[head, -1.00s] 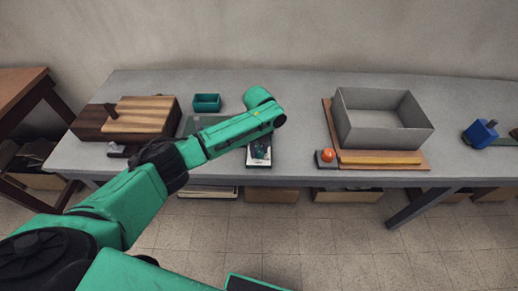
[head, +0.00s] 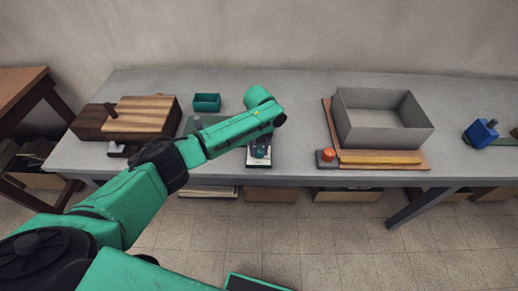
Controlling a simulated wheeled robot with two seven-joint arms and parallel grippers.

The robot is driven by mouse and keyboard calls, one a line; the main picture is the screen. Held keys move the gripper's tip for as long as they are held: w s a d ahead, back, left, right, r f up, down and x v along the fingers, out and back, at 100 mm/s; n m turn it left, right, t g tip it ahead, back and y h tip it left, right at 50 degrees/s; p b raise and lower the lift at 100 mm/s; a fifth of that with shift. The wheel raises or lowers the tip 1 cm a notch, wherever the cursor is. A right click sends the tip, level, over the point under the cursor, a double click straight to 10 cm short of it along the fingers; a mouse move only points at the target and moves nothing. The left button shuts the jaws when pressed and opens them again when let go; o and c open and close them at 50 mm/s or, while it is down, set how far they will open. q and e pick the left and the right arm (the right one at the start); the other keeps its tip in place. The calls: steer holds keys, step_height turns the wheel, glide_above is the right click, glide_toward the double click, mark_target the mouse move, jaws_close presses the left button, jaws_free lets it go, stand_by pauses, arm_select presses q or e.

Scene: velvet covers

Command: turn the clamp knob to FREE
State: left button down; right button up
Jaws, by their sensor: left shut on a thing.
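My left arm reaches over the grey table. Its gripper (head: 260,150) points down at a small white and dark plate (head: 258,164) near the table's front edge. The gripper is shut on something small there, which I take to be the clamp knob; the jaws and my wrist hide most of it. I cannot read any FREE mark or the knob's pointer. My right gripper is not in view.
A wooden box (head: 150,114) stands at the left, with a small teal tray (head: 207,102) behind my forearm. Right of the gripper are an orange button (head: 327,155) and a grey open bin (head: 385,128) on a board. A blue block (head: 480,133) lies far right.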

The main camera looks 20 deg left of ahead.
mark_target(259, 150)
arm_select(q)
steer(key=shift+c, duration=2.1)
jaws_free()
step_height(259, 150, up, 15)
steer(key=b, duration=0.1)
steer(key=shift+f, duration=0.15)
steer(key=shift+d+f, duration=0.1)
